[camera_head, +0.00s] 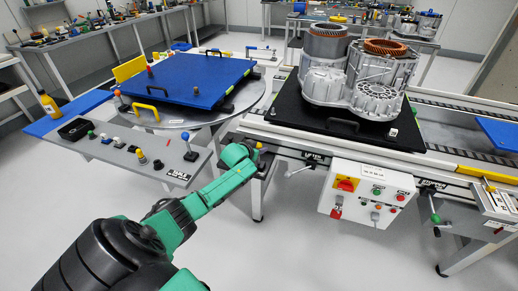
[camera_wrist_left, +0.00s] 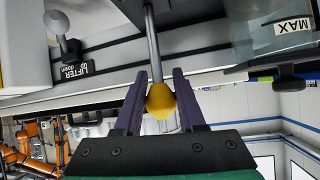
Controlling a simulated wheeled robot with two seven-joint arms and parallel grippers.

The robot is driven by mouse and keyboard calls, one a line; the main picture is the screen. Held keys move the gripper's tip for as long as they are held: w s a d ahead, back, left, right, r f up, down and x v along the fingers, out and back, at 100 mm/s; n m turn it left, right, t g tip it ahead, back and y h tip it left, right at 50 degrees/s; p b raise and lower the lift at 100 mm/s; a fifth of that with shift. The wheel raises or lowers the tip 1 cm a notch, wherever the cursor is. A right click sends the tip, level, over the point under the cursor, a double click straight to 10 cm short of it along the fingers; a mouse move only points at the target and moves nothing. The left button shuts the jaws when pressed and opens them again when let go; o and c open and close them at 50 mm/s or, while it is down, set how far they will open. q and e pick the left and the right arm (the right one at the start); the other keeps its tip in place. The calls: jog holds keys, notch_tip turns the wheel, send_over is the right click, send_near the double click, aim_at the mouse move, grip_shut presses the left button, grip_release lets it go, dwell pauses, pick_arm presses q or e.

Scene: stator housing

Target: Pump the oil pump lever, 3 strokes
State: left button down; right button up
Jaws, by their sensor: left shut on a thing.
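The oil pump lever is a grey rod (camera_wrist_left: 152,45) with a yellow ball knob (camera_wrist_left: 161,101) at its end. In the left wrist view my left gripper (camera_wrist_left: 159,88) has its two dark fingers closed around the knob, with the rod running out between the fingertips. In the head view my left gripper (camera_head: 262,160) is at the left front edge of the conveyor bench, and a bit of the yellow knob (camera_head: 258,145) shows there. Most of the lever is hidden in that view. A translucent container (camera_wrist_left: 265,45) marked MAX is beside the lever. My right gripper is not in view.
A stator housing (camera_head: 350,85) stands on a black plate to the right. A white control box (camera_head: 368,194) hangs below the bench edge. A lifter handle (camera_wrist_left: 62,30) is near the lever. A turntable with a blue plate (camera_head: 190,75) is at the left.

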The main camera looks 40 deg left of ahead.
pick_arm(q)
jog(key=shift+r, duration=0.1)
dwell(0.6)
jog(key=c, duration=0.6)
grip_release()
jog(key=shift+w, duration=0.1)
jog(key=shift+o, duration=0.4)
jog(key=shift+a+f, duration=0.1)
jog(key=shift+f, duration=0.1)
